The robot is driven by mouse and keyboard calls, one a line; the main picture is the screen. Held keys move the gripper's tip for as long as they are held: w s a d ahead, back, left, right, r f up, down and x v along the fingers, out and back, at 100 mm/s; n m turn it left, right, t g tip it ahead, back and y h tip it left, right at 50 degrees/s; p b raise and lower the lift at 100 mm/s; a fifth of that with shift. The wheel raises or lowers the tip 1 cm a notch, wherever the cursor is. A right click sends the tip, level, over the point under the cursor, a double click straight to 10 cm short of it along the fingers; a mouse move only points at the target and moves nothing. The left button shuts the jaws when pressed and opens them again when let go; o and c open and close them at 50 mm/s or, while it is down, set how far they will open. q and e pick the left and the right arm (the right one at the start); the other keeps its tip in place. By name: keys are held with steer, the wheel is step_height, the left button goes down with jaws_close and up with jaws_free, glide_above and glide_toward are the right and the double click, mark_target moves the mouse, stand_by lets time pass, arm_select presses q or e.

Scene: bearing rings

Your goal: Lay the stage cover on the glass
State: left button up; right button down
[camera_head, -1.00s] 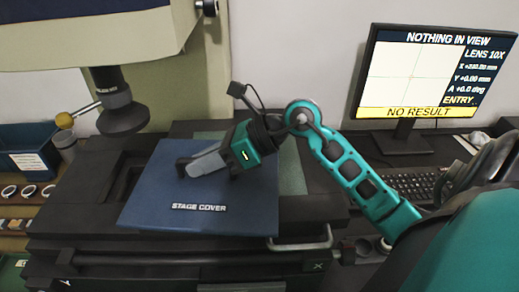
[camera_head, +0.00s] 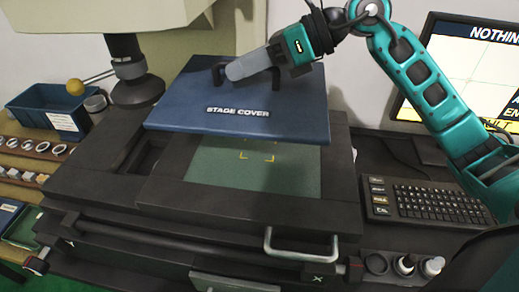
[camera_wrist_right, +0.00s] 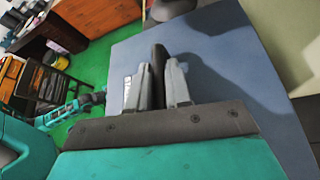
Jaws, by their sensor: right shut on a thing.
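The stage cover (camera_head: 240,112) is a flat blue plate with its name in white on top and a dark handle (camera_head: 219,72). My right gripper (camera_head: 246,68) is shut on this handle; in the right wrist view the grey fingers (camera_wrist_right: 158,84) close on the dark handle bar (camera_wrist_right: 158,58), with the blue cover (camera_wrist_right: 212,50) beneath. The cover appears held above the stage, over its back part. The green glass (camera_head: 225,165) with yellow corner marks shows in front of the cover; its back part is hidden. My left gripper is not in view.
The dark stage frame (camera_head: 165,200) surrounds the glass, with a metal handle (camera_head: 300,248) at its front. The microscope lens (camera_head: 135,80) stands close to the cover's left. A keyboard (camera_head: 420,200) and monitor (camera_head: 460,70) stand right. A blue bin (camera_head: 40,105) and rings (camera_head: 42,147) lie left.

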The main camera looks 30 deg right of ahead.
mark_target(258, 83)
steer(key=shift+m, duration=0.3)
steer(key=r, duration=0.2)
steer(key=d+r, duration=0.2)
steer(key=r, duration=0.1)
steer(key=shift+w+d+r+b, duration=0.15)
steer(key=shift+d+r+b, duration=0.05)
steer(key=shift+r+b, duration=0.1)
steer(key=shift+f+b, duration=0.9)
steer(key=shift+f, duration=8.95)
steer(key=c, duration=1.5)
jaws_free()
steer(key=shift+f, duration=0.1)
steer(key=o, duration=0.4)
steer(key=shift+o, duration=0.2)
